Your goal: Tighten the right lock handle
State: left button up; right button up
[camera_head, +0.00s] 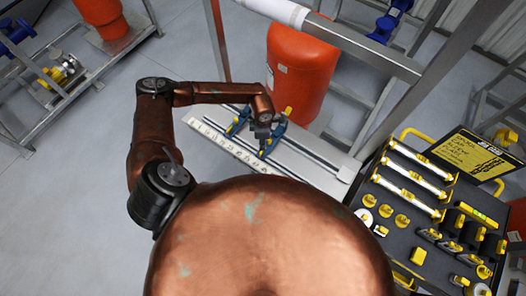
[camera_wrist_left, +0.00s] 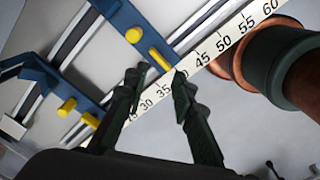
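Two blue clamp bars with yellow parts sit across silver rails beside a white scale. The right bar (camera_head: 279,130) also shows in the left wrist view (camera_wrist_left: 117,17), with a round yellow knob (camera_wrist_left: 133,35) and a long yellow handle (camera_wrist_left: 161,59), apparently the right lock handle. The left bar (camera_head: 238,122) has another yellow knob (camera_wrist_left: 67,107) and handle (camera_wrist_left: 91,121). My left gripper (camera_wrist_left: 158,76) is open, its fingertips spread just short of the right handle; contact is not clear. In the head view the gripper (camera_head: 263,146) hangs over the rails between the bars. My right gripper is not in view.
The scale (camera_wrist_left: 222,42) runs along the rails. An orange-red bin (camera_head: 300,70) stands behind them, beside a metal frame post (camera_head: 415,105). A dark tool tray (camera_head: 385,195) with yellow and silver parts is at the right. Bare floor (camera_head: 95,130) lies at the left.

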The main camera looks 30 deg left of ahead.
pick_arm(q)
jog(key=shift+m+b, duration=0.45)
jog(key=shift+m, duration=0.55)
jog(key=shift+r, duration=0.2)
jog(key=shift+m+b, duration=0.65)
jog(key=shift+m, duration=0.45)
jog(key=shift+r+m+b, duration=0.1)
jog(key=shift+m+b, duration=0.2)
jog(key=shift+m, duration=0.3)
jog(key=shift+r+m, duration=0.2)
jog(key=shift+m, duration=0.3)
jog(key=shift+r, duration=0.1)
